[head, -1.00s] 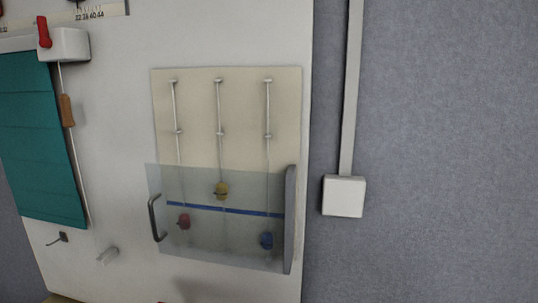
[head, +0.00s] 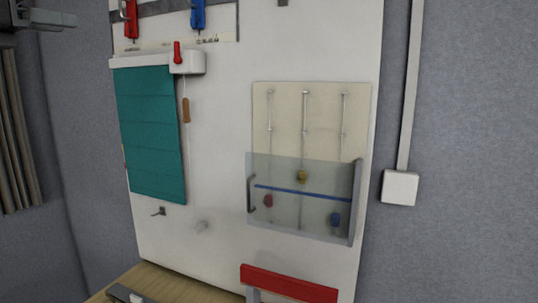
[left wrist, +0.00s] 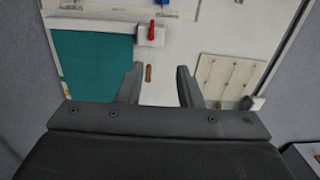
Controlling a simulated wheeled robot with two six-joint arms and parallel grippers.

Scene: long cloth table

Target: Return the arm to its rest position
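My left gripper (head: 52,18) shows only in part at the top left corner of the head view, high up and to the left of the white board (head: 225,140). In the left wrist view the two fingers of this gripper (left wrist: 159,70) stand wide apart with nothing between them. It is open and empty, facing the board from a distance. The orange cord handle (left wrist: 148,73) shows in the gap between the fingers, but behind them at the board. My right gripper is not in view.
The board carries a teal blind (head: 150,130), red and blue hanging clips (head: 198,14), and a cream panel (head: 325,120) with a clear cover (head: 290,215). A red bar (head: 290,283) stands before it above the wooden table (head: 170,285). Dark curtain folds (head: 18,140) hang at left.

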